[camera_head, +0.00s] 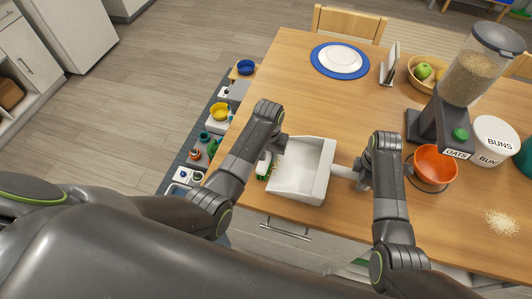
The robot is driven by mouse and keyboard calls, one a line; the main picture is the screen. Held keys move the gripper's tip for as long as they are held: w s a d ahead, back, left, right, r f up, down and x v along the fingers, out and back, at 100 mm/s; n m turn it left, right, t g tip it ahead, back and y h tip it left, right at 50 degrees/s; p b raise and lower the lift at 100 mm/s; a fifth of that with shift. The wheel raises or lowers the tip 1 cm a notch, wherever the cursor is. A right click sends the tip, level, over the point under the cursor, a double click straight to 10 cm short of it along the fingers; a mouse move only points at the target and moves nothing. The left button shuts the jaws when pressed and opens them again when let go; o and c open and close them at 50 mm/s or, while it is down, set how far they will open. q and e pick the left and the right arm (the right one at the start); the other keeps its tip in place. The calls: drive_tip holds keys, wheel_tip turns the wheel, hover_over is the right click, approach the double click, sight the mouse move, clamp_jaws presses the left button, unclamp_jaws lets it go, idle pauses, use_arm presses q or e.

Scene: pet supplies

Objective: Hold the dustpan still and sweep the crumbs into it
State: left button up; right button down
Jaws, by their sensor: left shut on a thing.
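The white dustpan (289,188) lies on the wooden table near its front edge, its handle (343,173) pointing right. My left gripper (272,150) is at the pan's left side, shut on a small green brush (263,169). The brush is low at the table, beside the pan's open left edge, and is partly hidden by my arm. A few tan crumbs (273,172) show between brush and pan. My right gripper (362,178) is at the end of the dustpan handle; its fingers are mostly hidden, so I cannot tell whether they grip it.
A pile of crumbs or oats (502,222) lies at the table's right. An orange bowl (435,166), an oats dispenser (455,125) and a white BUNS canister (492,140) stand right of my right arm. A blue-rimmed plate (340,60) lies at the back. The middle of the table is clear.

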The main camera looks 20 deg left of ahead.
use_arm(q)
drive_tip(key=shift+r, duration=0.15)
use_arm(e)
drive_tip(key=shift+s+f, duration=0.3)
use_arm(q)
drive_tip(key=shift+d+r, duration=0.2)
drive_tip(key=shift+d, duration=2.7)
drive_tip(key=shift+a+r, duration=0.5)
drive_tip(key=shift+r, duration=0.35)
drive_tip(key=shift+a+r, duration=0.55)
drive_tip(key=shift+r, duration=0.25)
drive_tip(key=shift+a+r, duration=0.5)
drive_tip(key=shift+r, duration=0.35)
drive_tip(key=a+r, duration=0.3)
drive_tip(key=a, duration=0.9)
